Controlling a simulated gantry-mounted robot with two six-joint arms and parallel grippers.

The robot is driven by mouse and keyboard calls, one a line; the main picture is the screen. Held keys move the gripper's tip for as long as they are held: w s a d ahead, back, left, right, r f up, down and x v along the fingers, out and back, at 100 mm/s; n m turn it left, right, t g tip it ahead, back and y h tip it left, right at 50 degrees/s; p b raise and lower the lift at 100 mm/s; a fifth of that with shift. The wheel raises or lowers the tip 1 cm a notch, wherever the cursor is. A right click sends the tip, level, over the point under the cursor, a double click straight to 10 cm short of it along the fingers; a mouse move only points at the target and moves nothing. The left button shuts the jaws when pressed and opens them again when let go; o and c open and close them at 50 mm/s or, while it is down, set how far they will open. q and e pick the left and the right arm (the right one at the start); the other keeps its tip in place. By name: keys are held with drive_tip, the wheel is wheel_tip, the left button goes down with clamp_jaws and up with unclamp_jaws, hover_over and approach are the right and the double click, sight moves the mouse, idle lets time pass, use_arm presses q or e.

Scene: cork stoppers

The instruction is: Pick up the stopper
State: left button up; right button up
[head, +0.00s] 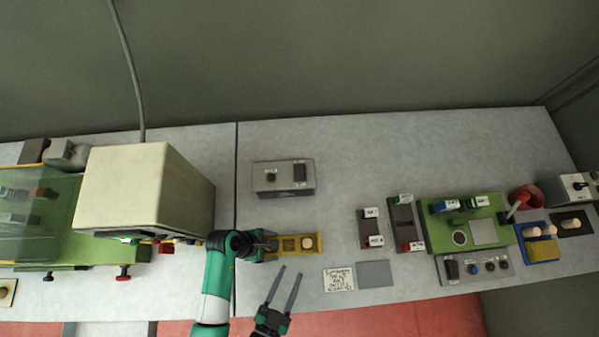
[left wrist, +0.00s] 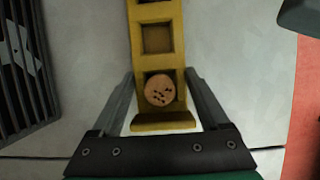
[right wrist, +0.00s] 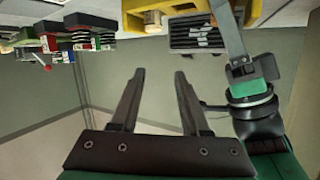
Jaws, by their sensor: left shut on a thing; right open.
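A yellow rack (head: 290,252) with square compartments lies on the grey table. A pale round stopper (head: 307,242) sits in its right-end compartment in the head view. In the left wrist view a speckled cork stopper (left wrist: 159,90) sits in the rack's near compartment, and the compartment beyond it is empty. My left gripper (head: 272,246) is at the rack's left end. Its fingers straddle the rack's outer walls (left wrist: 159,72), with the cork between them inside the rack. My right gripper (head: 289,273) is open and empty, below the rack in the head view and apart from it.
A grey switch box (head: 284,178) stands behind the rack. A written card (head: 339,279) and a grey plate (head: 374,274) lie to its right. A green device (head: 465,222) stands farther right, and a cream box (head: 142,190) at left.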

sight(304, 251)
drive_tip(key=shift+n+g+y, duration=0.4)
drive_tip(key=shift+n+g, duration=0.2)
drive_tip(key=shift+n, duration=0.1)
drive_tip(key=w+d+f, duration=0.1)
drive_tip(key=w+f, duration=0.1)
drive_tip(key=w+d+f, duration=0.2)
drive_tip(key=w, duration=0.1)
drive_tip(key=w+d+f, duration=0.2)
drive_tip(key=f, duration=0.1)
drive_tip(key=shift+w+f, duration=0.1)
drive_tip(key=shift+w, duration=0.05)
clamp_jaws()
